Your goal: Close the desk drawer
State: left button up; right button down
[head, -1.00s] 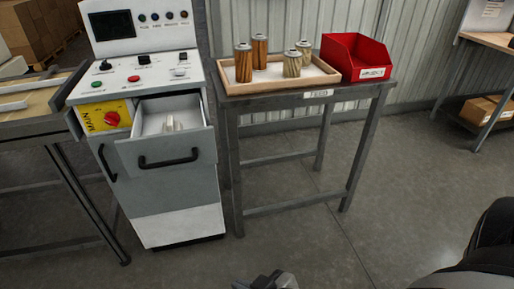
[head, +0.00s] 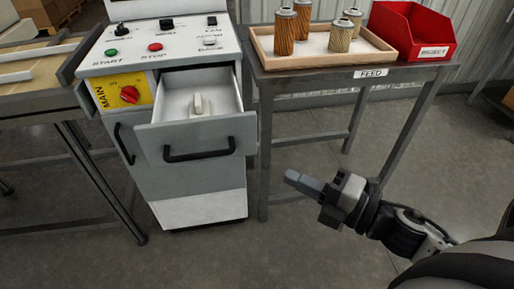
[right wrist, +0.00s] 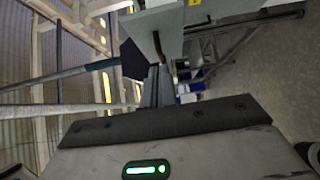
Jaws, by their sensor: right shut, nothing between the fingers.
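The desk drawer (head: 210,150) is pulled open from the front of the grey and white control cabinet (head: 200,205). It has a black bar handle (head: 199,150) on its front, and a pale object (head: 198,104) lies inside it. My right gripper (head: 300,181) is shut and empty. In the head view it is to the right of the drawer and lower, apart from it, pointing left. In the right wrist view the shut fingers (right wrist: 157,85) point toward a grey panel with a dark handle. My left gripper is not in view.
A feed table (head: 350,75) stands right of the cabinet with a wooden tray (head: 330,62) of several filter cartridges and a red reject bin (head: 413,32). Another table (head: 35,135) stands on the left. The floor in front of the cabinet is clear.

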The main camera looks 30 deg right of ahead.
jog(key=p, duration=0.1)
send_near(241, 140)
jog(key=a, duration=0.4)
jog(key=w, duration=0.4)
jog(key=shift+w+d+r, duration=0.1)
jog(key=shift+d+r, duration=0.05)
jog(key=shift+d, duration=0.2)
jog(key=shift+w+d, duration=0.15)
jog(key=shift+w, duration=0.25)
jog(key=shift+w, duration=0.1)
